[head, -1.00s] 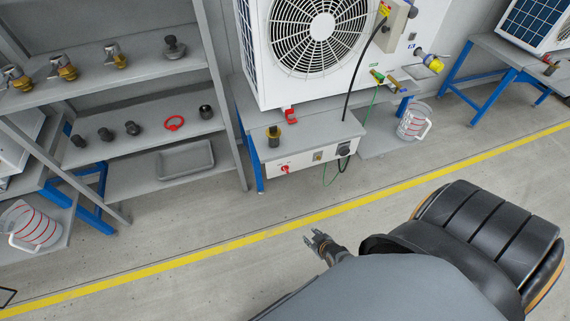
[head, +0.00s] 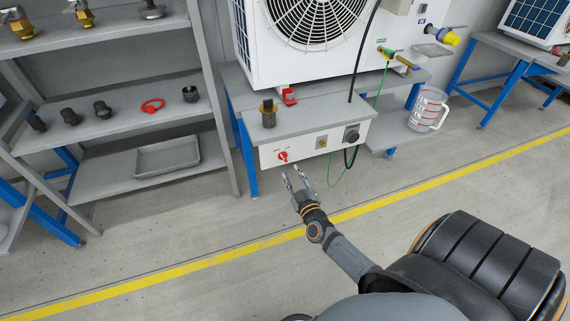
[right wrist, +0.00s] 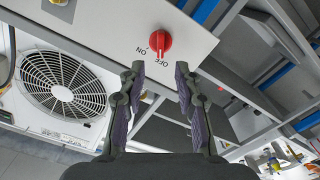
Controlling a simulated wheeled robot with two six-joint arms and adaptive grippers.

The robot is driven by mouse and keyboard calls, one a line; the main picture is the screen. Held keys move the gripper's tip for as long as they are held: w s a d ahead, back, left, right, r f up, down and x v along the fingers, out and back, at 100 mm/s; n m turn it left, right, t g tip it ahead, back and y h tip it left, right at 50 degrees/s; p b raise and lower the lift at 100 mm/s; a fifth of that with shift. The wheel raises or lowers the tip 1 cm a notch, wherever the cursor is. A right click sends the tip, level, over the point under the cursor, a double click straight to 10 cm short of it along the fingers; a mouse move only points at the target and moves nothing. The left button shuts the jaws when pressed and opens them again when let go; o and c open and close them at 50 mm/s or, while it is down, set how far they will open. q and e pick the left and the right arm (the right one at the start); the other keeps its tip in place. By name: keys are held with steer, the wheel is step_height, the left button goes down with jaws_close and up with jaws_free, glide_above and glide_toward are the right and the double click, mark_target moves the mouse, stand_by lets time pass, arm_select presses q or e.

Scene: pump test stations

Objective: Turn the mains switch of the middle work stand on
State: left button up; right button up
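The mains switch (head: 283,157) is a small red rotary knob on the white front panel (head: 304,149) of the middle work stand. My right gripper (head: 291,173) is open and empty, just in front of and below the knob in the head view. I see no contact. My left gripper is out of view.
A large white fan unit (head: 262,65) stands on the middle stand. A brass and dark fitting (head: 268,116) sits on its top near the switch. A black cable and a green wire (head: 340,170) hang at the panel's right. Shelves (head: 213,100) stand at the left.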

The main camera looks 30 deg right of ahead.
mark_target(284, 159)
steer(key=b+x, duration=0.2)
steer(key=x, duration=0.5)
steer(key=shift+w, duration=0.4)
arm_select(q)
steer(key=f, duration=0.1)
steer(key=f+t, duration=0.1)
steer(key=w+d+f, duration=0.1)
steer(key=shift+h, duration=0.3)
arm_select(e)
steer(key=shift+c, duration=0.3)
steer(key=shift+f, duration=0.1)
jaws_close()
